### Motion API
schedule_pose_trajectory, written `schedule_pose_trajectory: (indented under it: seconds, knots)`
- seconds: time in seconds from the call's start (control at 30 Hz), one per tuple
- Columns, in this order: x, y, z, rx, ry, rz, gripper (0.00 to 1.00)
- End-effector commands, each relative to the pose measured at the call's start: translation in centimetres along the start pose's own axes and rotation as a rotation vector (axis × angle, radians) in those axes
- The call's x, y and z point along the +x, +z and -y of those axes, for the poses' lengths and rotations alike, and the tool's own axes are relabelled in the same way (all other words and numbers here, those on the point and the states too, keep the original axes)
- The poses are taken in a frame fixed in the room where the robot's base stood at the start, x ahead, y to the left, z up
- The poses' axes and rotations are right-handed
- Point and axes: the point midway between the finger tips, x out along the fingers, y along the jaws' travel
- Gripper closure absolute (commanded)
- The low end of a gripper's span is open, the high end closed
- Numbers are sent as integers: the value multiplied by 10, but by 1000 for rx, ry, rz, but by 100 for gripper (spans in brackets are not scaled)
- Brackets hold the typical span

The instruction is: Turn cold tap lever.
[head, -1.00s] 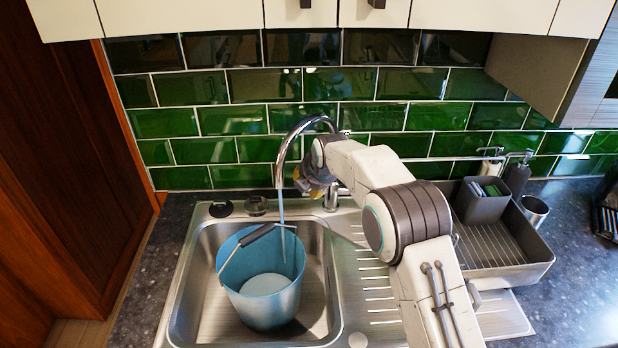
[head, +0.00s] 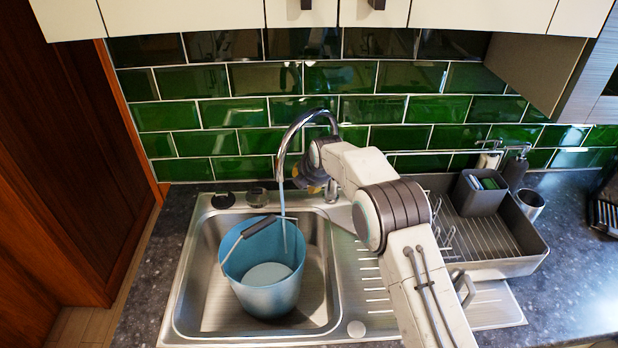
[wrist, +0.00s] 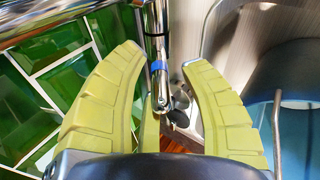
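The chrome tap (head: 297,126) arches over the sink, and a thin stream of water runs from its spout into a blue bucket (head: 258,292). In the wrist view, a slim chrome lever with a blue band (wrist: 158,66) lies between the fingers of my gripper (wrist: 162,60). In the head view my gripper (head: 312,178) is beside the tap, just right of the spout. My wrist and arm hide the lever and part of the tap there.
The bucket stands in the steel sink (head: 205,315), its handle leaning to the left. A grey dish rack (head: 500,262) stands right of the drainer, with a soap dispenser (head: 488,160) and metal cup (head: 531,203) nearby. Green tiles (head: 240,112) close off the back.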

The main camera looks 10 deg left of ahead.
Motion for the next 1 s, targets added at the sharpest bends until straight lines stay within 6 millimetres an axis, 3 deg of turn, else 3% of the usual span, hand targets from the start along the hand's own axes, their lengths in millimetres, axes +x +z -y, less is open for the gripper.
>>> schedule_pose_trajectory:
  seconds: [0.43,1.0]
  knots:
    - [0,0,0,0,0,0,100]
    - [8,1,3,-5,38,1,100]
